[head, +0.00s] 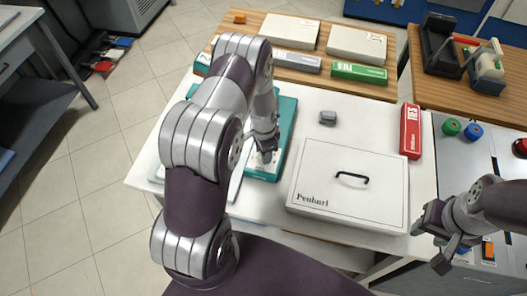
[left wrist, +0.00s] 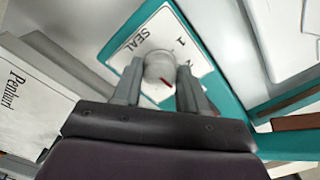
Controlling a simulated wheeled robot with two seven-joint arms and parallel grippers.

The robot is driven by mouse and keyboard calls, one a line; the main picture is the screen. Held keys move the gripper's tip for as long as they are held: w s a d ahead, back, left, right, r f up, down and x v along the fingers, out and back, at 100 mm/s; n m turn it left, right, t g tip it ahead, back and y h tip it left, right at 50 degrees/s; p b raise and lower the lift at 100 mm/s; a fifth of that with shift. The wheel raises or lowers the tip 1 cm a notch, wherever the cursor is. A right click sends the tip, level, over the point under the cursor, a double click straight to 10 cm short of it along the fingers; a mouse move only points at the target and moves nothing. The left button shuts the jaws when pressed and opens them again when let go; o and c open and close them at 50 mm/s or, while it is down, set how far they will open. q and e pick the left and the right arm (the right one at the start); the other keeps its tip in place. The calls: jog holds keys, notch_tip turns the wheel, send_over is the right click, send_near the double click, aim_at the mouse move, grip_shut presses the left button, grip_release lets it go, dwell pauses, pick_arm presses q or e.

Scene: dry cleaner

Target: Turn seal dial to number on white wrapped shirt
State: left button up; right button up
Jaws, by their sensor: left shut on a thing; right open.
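The seal dial (left wrist: 160,70) is a grey-white knob with a red mark on a white plate (left wrist: 138,50) lettered SEAL, with the numbers 1 and 2 visible. The plate is on a teal machine (head: 285,125). My left gripper (head: 266,153) is shut on the dial, with one finger on each side in the left wrist view (left wrist: 160,88). The red mark faces the lower right there; I cannot tell which number it is set to. Two white flat packages (head: 290,31) (head: 357,45) lie on the back wooden counter; their small markings are unreadable. My right gripper (head: 431,247) is open and empty at the right.
A white box (head: 345,178) with a black handle stands right of the machine. A small grey block (head: 327,117) and a red box (head: 410,131) are behind it. A green box (head: 358,72) lies on the back counter. Green and blue spools (head: 472,131) are at right.

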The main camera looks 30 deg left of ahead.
pick_arm(q)
jog(key=shift+w+m, duration=0.15)
jog(key=shift+m, duration=0.25)
jog(key=o, duration=1)
jog(key=shift+o, duration=0.3)
jog(key=shift+r, duration=0.1)
notch_tip(320, 180, up, 12)
jog(key=b, duration=0.2)
jog(key=shift+r, duration=0.25)
